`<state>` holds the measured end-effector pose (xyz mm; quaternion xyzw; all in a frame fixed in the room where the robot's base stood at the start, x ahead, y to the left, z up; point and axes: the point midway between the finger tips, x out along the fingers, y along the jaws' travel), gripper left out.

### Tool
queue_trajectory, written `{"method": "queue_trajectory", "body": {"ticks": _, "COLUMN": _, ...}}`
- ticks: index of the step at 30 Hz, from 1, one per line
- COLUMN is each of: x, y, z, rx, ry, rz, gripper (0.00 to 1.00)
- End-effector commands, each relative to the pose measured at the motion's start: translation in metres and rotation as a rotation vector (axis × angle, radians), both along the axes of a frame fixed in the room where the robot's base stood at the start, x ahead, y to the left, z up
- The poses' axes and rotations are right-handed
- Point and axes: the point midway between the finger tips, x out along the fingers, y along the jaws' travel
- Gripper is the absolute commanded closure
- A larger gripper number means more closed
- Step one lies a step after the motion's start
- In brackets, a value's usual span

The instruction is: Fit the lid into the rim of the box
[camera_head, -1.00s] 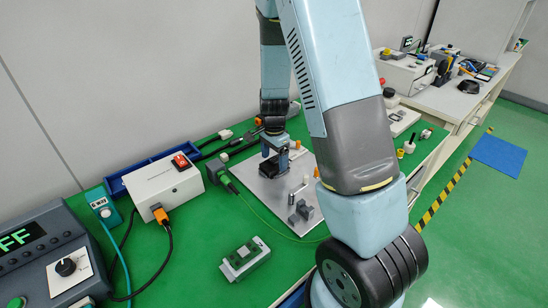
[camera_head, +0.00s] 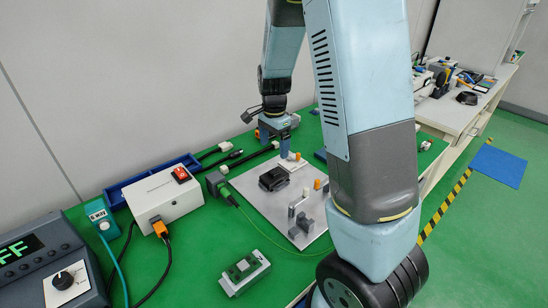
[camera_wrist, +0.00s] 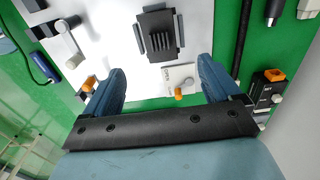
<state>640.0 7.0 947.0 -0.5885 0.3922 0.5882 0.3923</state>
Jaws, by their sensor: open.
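A black ribbed block (camera_head: 273,178) sits on the light grey plate (camera_head: 262,200) on the green bench.
A small white fixture with an orange knob (camera_wrist: 179,91) lies between the fingers and the block. Grey posts and blocks (camera_head: 304,218) stand on the plate's front right. A white box with a red switch (camera_head: 165,195) stands left.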

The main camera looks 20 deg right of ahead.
Motion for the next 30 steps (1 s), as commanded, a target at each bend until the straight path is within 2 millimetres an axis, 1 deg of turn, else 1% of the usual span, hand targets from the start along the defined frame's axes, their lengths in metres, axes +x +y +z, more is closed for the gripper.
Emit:
{"method": "queue_trajectory", "body": {"ticks": 1, "x": 0.000, "y": 0.000, "z": 0.009, "rx": 0.000, "ry": -0.003, "rz": 0.001, "gripper": 0.10}}
{"method": "queue_trajectory", "body": {"ticks": 3, "x": 0.000, "y": 0.001, "z": 0.017, "rx": 0.001, "ry": -0.002, "rz": 0.001, "gripper": 0.10}}
{"method": "queue_trajectory", "body": {"ticks": 7, "x": 0.000, "y": 0.000, "z": 0.028, "rx": 0.000, "ry": -0.001, "rz": 0.001, "gripper": 0.10}}
{"method": "queue_trajectory", "body": {"ticks": 12, "x": 0.000, "y": 0.000, "z": 0.032, "rx": 0.000, "ry": 0.001, "rz": 0.000, "gripper": 0.10}}
{"method": "queue_trajectory", "body": {"ticks": 25, "x": -0.001, "y": 0.000, "z": 0.033, "rx": 0.001, "ry": -0.001, "rz": 0.003, "gripper": 0.10}}
{"method": "queue_trajectory", "body": {"ticks": 28, "x": -0.005, "y": 0.000, "z": 0.041, "rx": 0.010, "ry": -0.012, "rz": 0.027, "gripper": 0.10}}
{"method": "queue_trajectory", "body": {"ticks": 30, "x": -0.011, "y": -0.001, "z": 0.052, "rx": 0.021, "ry": -0.028, "rz": 0.062, "gripper": 0.10}}
